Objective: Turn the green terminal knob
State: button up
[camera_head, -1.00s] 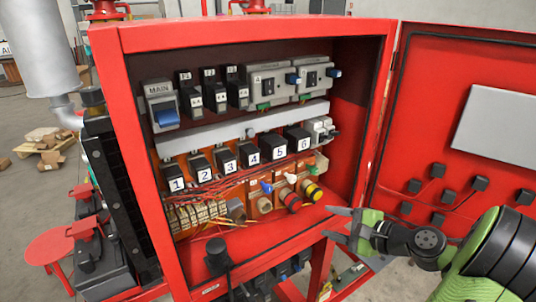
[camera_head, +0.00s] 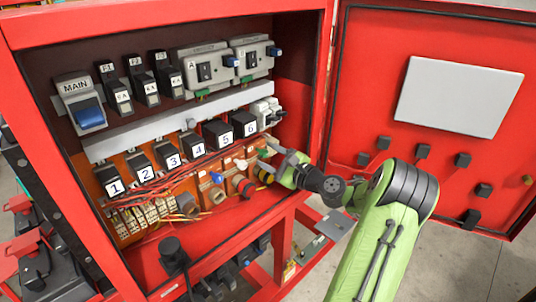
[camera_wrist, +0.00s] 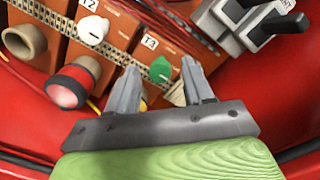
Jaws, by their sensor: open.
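The green terminal knob (camera_wrist: 160,70) sits on the orange terminal block labelled T3 in the wrist view. My gripper (camera_wrist: 167,76) is open, and the knob shows between its two fingertips, one at each side. I cannot tell whether the fingers touch it. In the head view my gripper (camera_head: 272,158) is inside the red cabinet at its lower right.
A white knob (camera_wrist: 93,31) stands on the T2 block to the left. A red-ringed connector (camera_wrist: 70,85) lies close left of my gripper. Grey switches with black levers (camera_wrist: 262,25) are at the upper right. The open cabinet door (camera_head: 435,110) is to the right.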

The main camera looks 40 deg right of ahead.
jog(key=shift+w, duration=0.55)
jog(key=shift+s, duration=0.1)
grip_shut()
